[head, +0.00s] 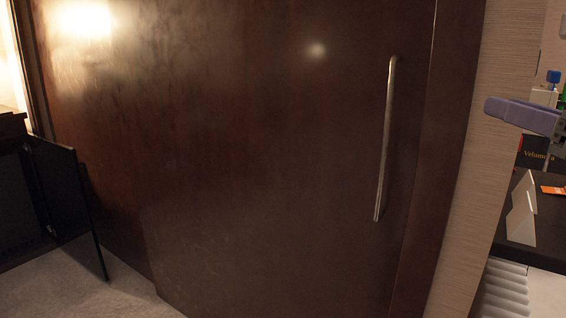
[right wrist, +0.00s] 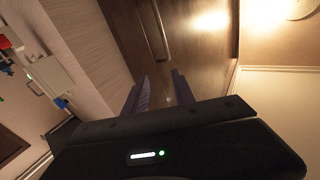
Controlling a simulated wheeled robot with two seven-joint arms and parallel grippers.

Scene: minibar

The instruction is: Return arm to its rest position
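My right gripper (head: 522,115) shows as purple fingers at the right edge of the head view, above the dark counter and in front of the beige wall strip. In the right wrist view its two purple fingers (right wrist: 160,82) stand apart with nothing between them, so it is open and empty. The wooden door and its long handle lie beyond the fingers there. The rest of my right arm is mostly outside the head view. My left gripper is in neither view.
A large dark wooden door (head: 250,160) with a metal handle (head: 386,140) fills the middle. A black cabinet door (head: 72,205) stands open at left. At right, a dark counter (head: 545,250) bears white cards (head: 522,215) and a black box (head: 533,152).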

